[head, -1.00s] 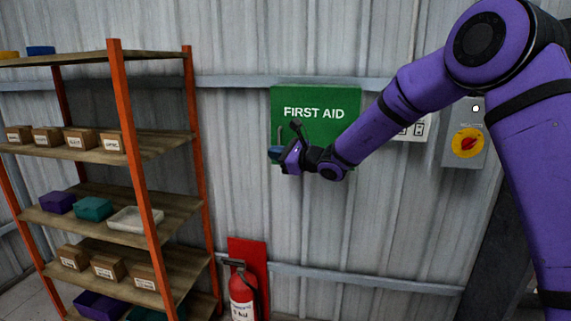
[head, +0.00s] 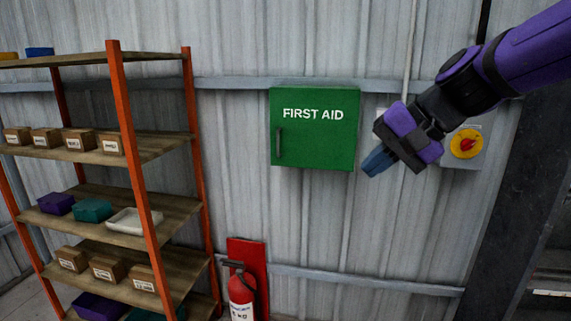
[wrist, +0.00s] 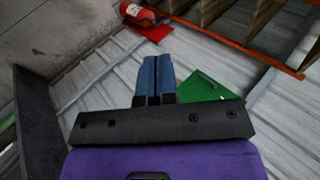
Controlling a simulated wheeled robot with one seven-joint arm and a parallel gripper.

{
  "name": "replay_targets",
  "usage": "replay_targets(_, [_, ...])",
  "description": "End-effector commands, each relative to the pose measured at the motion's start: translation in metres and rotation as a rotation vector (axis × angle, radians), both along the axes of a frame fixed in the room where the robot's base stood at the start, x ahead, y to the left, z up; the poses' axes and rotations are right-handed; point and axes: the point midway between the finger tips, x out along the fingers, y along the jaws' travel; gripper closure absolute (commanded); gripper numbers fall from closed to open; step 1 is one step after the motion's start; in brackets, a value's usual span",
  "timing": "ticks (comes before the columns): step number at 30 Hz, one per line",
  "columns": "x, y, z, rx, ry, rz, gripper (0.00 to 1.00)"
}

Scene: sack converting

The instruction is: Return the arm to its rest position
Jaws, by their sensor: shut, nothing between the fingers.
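My gripper (head: 376,163) is in the right half of the head view, on my purple arm, which comes in from the upper right edge. Its blue fingers are together with nothing between them, and they point down and left. The wrist view also shows the shut fingers (wrist: 157,78) side by side. The gripper is to the right of the green first aid cabinet (head: 318,150) and apart from it in the picture. The cabinet door is flush, with a handle at its left side. In the wrist view the cabinet (wrist: 203,88) is partly hidden behind my gripper.
A switch box with a red and yellow knob (head: 466,144) is on the wall close by my wrist. A fire extinguisher (head: 242,294) hangs below the cabinet. An orange-framed shelf rack (head: 123,135) with boxes and bins stands at the left. A dark column (head: 510,200) is at the right.

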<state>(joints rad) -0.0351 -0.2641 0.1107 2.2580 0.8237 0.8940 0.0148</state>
Motion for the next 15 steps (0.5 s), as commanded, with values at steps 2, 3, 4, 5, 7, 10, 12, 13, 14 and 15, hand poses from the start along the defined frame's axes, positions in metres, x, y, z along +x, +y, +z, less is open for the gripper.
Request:
replay_targets(2, [-0.025, -0.021, -0.001, -0.096, -0.046, 0.023, 1.0])
replay_targets(3, [-0.036, -0.032, -0.002, -0.146, -0.066, 0.036, 1.0])
replay_targets(4, [-0.045, -0.04, -0.003, -0.183, -0.081, 0.044, 1.0])
replay_targets(5, [-0.053, -0.048, -0.004, -0.22, -0.095, 0.053, 1.0])
replay_targets(7, [-0.072, -0.067, -0.008, -0.308, -0.128, 0.071, 1.0])
replay_targets(10, [-0.098, -0.093, -0.013, -0.431, -0.168, 0.094, 1.0])
replay_targets(12, [-0.115, -0.111, -0.017, -0.512, -0.193, 0.107, 1.0])
replay_targets(13, [-0.121, -0.117, -0.018, -0.544, -0.203, 0.112, 1.0])
replay_targets(14, [-0.127, -0.124, -0.02, -0.574, -0.211, 0.116, 1.0])
replay_targets(15, [-0.134, -0.131, -0.022, -0.611, -0.221, 0.122, 1.0])
